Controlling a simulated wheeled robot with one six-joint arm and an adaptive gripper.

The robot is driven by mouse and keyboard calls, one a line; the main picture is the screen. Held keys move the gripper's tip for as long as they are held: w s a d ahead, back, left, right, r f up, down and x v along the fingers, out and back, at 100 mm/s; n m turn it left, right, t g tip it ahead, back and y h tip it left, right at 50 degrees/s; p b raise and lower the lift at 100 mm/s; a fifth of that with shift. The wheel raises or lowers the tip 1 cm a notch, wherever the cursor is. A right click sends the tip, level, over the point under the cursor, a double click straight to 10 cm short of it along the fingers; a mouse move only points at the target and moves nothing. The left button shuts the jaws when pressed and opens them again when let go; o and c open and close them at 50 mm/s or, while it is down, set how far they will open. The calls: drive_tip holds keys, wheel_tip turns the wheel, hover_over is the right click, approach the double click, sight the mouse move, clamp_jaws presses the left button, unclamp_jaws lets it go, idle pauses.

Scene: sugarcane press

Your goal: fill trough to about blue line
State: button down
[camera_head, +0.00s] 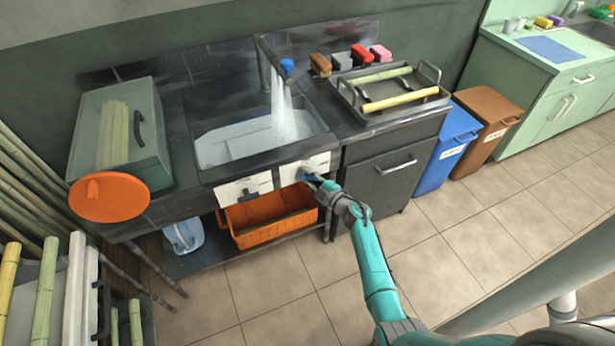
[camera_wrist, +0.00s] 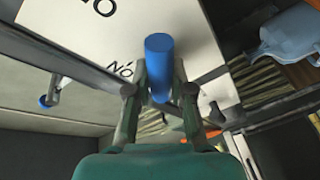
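The trough (camera_head: 203,154) is the dark sink basin in the counter. Water (camera_head: 285,115) streams from the upright tap (camera_head: 264,68) into it, and pale water covers the bottom. I cannot make out the blue line or the exact level in the trough. My gripper (camera_head: 316,180) is at the right white panel on the counter front, below the trough. In the wrist view, the fingers of my gripper (camera_wrist: 160,85) lie on both sides of a blue cylindrical knob (camera_wrist: 159,55) and appear shut on it. The arm partly hides this knob in the head view.
A glass-sided box with cane (camera_head: 95,130) and an orange disc (camera_head: 109,197) stand left. A tray (camera_head: 438,98) with two cane pieces sits right of the trough. An orange crate (camera_head: 275,236) is below. Blue (camera_head: 440,160) and brown (camera_head: 485,140) bins stand right. Tiled floor is open in front.

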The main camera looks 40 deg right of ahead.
drive_tip(key=shift+a+f+n+g+h, duration=0.1)
drive_tip(key=shift+n+g, duration=0.15)
drive_tip(key=shift+n, duration=0.5)
drive_tip(key=shift+d+f+n+g+h, duration=0.15)
drive_tip(key=shift+n+g, duration=0.15)
drive_tip(key=shift+n, duration=0.4)
drive_tip(key=shift+a+f+n+g+h, duration=0.15)
drive_tip(key=shift+n+g, duration=0.1)
drive_tip(key=shift+n, duration=0.5)
drive_tip(key=c, duration=1)
unclamp_jaws()
drive_tip(key=shift+c, duration=0.2)
drive_tip(key=shift+r, duration=0.1)
drive_tip(key=s+r, duration=0.1)
drive_tip(key=s, duration=1.1)
drive_tip(key=shift+d+r, duration=0.25)
drive_tip(key=shift+r, duration=0.1)
